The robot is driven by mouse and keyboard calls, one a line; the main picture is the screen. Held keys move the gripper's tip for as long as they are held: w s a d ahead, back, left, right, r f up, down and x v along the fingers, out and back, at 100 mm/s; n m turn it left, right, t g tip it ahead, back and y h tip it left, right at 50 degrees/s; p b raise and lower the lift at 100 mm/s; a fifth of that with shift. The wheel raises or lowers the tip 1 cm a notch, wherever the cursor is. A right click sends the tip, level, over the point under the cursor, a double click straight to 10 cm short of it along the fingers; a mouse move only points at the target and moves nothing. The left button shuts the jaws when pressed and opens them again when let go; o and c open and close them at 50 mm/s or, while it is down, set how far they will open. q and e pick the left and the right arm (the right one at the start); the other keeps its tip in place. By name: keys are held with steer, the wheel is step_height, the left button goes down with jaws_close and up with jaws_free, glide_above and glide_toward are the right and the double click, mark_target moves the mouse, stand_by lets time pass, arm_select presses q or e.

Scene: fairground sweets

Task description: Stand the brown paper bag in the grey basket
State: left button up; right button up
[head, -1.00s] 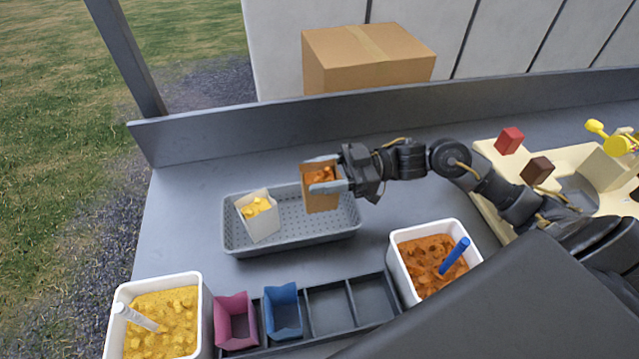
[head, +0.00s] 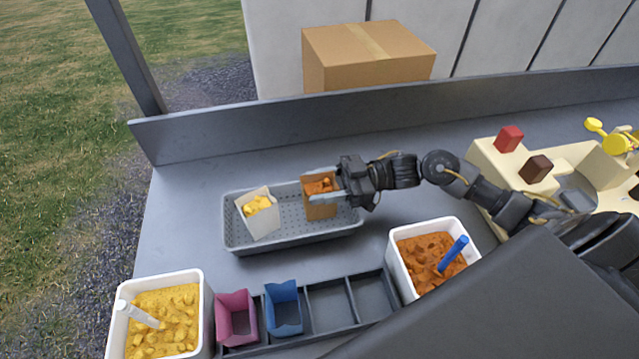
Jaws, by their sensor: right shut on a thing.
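The brown paper bag (head: 319,209) holds orange pieces and is upright at the right part of the grey basket (head: 245,243). My right gripper (head: 326,190) comes in from the right and is shut on the brown paper bag near its top. The bag is low, inside the basket's outline; whether its bottom touches the basket floor I cannot tell. A white paper bag (head: 262,222) with yellow pieces stands, a little tilted, in the basket's left part, apart from the brown bag. My left gripper is not in view.
A yellow-filled tub (head: 161,321) with a white scoop stands front left. An orange-filled tub (head: 432,251) with a blue scoop stands front right. Between them a divided rack (head: 330,305) holds a pink bag (head: 236,318) and a blue bag (head: 284,308). A cream dispenser (head: 490,160) stands right.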

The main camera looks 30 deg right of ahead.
steer(key=shift+f, duration=0.2)
steer(key=o, duration=1.2)
steer(key=shift+r, duration=0.15)
steer(key=shift+r, duration=0.4)
steer(key=shift+d+r+p, duration=0.1)
steer(key=shift+d+p, duration=0.2)
steer(key=v, duration=1.1)
steer(key=shift+s+d, duration=0.15)
steer(key=shift+d, duration=0.05)
